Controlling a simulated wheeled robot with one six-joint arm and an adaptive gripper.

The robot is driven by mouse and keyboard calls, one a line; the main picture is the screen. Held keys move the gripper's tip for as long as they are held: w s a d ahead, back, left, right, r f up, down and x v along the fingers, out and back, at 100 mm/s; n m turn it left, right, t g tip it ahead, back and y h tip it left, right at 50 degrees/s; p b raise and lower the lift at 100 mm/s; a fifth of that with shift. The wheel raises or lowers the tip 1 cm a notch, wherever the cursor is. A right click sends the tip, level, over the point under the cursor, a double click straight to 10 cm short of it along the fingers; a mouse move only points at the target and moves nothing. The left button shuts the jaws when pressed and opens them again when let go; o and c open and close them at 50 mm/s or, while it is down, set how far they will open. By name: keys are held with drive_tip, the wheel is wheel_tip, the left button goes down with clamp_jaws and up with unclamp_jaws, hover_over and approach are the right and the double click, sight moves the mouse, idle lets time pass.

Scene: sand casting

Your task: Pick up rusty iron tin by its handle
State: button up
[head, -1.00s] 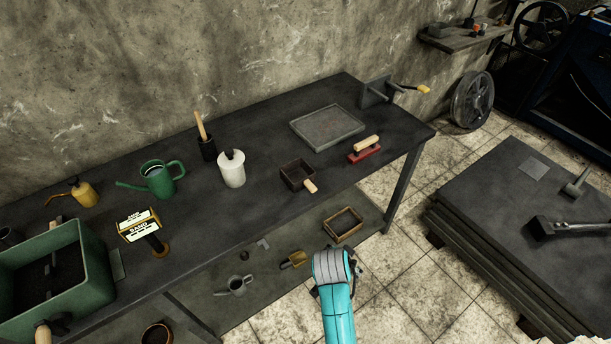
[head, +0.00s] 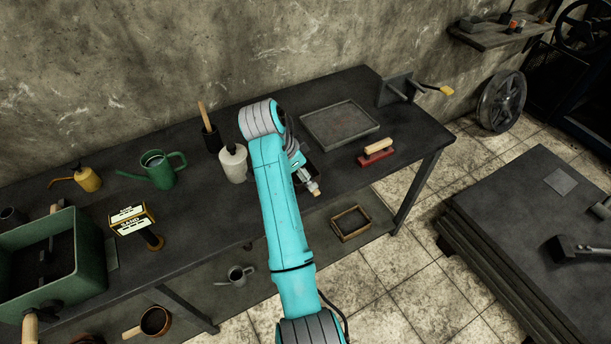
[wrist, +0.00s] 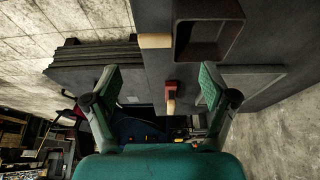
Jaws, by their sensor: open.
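The rusty iron tin (wrist: 207,42) is a dark, square, open-topped box with a short pale wooden handle (wrist: 155,41). In the wrist view it is near the top, with the handle pointing left. In the head view my arm hides most of the tin; part of its rim and the handle end (head: 315,190) show at the bench's front edge. My gripper (wrist: 160,78) is open and empty. In the wrist view the handle appears above the gap between the two fingers, apart from them. In the head view my gripper (head: 308,180) is close beside the handle.
On the dark workbench (head: 225,205), a white bottle (head: 233,165) stands left of the tin. A red block with a wooden grip (head: 376,152) is to its right and a flat grey tray (head: 340,124) behind. A wooden frame (head: 350,223) lies on the shelf below.

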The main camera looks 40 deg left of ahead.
drive_tip(key=x, duration=0.8)
drive_tip(key=shift+s+d, duration=0.15)
